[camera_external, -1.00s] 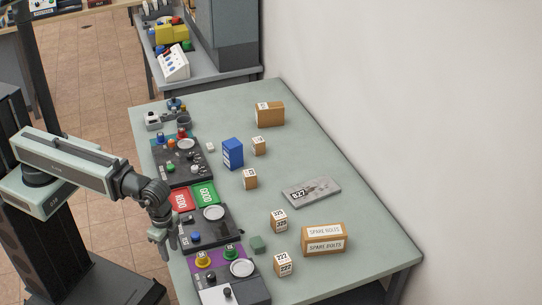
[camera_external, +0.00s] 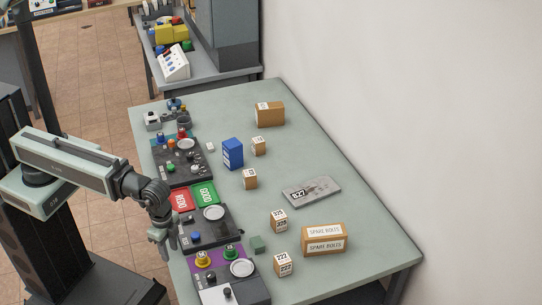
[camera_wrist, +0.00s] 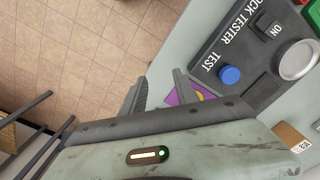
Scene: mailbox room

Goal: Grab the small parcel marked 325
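The small brown parcel (camera_external: 279,222) with a white label that appears to read 325 stands upright on the table in the external view, right of the middle panel. My gripper (camera_external: 166,248) hangs at the table's left edge, well left of the parcel, and touches nothing. In the wrist view my gripper (camera_wrist: 160,82) shows two separated dark fingers with an empty gap. A brown labelled box (camera_wrist: 293,141) is partly visible at the lower right of the wrist view; its number is too small to read surely.
Dark control panels (camera_external: 208,230) line the table's left side.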

